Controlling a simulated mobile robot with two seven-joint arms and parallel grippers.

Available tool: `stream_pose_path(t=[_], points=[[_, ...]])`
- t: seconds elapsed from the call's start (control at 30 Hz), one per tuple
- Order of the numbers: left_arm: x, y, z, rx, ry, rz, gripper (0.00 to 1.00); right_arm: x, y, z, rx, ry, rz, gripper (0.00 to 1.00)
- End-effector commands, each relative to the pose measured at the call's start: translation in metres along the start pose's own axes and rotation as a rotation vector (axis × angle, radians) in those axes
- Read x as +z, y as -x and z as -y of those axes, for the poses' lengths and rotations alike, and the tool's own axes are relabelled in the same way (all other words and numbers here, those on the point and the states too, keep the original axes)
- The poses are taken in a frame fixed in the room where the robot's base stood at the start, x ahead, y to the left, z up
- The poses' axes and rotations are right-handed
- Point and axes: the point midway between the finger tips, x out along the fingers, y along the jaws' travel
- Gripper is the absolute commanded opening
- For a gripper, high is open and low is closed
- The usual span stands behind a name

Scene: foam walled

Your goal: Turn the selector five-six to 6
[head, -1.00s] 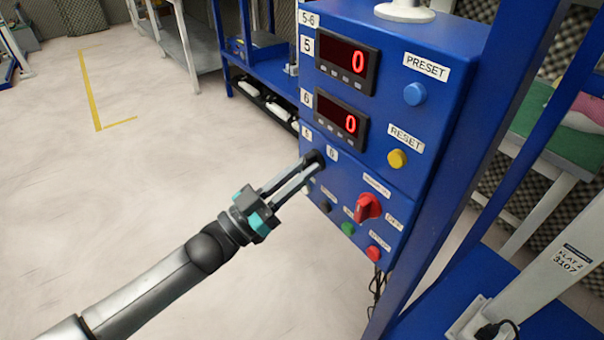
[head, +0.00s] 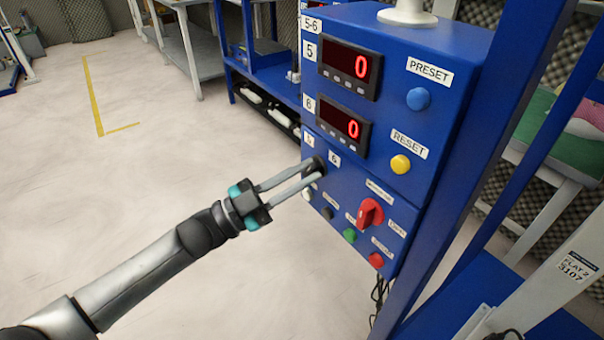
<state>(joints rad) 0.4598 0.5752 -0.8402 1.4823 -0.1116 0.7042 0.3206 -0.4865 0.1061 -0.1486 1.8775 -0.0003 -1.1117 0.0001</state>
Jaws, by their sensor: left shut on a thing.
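The selector five-six (head: 318,163) is a small black knob on the lower left of the blue control box (head: 440,60), between a label at its upper left and a label "6" (head: 334,160) at its right. My left gripper (head: 312,170) comes from the left, with its two long grey fingers shut on the selector. The fingertips hide much of the knob, and I cannot tell exactly which way it points. Above it, displays 5 (head: 350,66) and 6 (head: 340,119) both read 0. My right gripper is not in view.
On the same panel are a red rotary switch (head: 370,212), a blue PRESET button (head: 418,98), a yellow RESET button (head: 401,164), a green button (head: 349,235) and a red button (head: 376,260). A blue post stands right of the box. The floor at left is clear.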

Motion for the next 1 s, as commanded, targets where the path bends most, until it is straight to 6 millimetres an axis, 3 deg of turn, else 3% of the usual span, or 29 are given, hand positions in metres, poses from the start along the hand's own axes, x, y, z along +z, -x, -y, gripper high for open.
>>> stream_pose_path(t=[0.3,0.33,0.57,1.0], points=[[0.0007,0.0008,-0.0007,0.003,-0.007,0.002,0.0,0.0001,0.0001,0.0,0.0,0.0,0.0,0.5],[0.0007,0.0007,-0.0007,0.004,-0.007,0.002,0.21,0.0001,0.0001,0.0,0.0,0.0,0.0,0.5],[0.0004,0.0004,-0.0004,0.002,-0.005,0.002,0.47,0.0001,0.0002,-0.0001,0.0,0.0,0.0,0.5],[0.0002,0.0022,-0.0001,0.001,-0.003,0.001,0.47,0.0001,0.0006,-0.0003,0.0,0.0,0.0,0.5]])
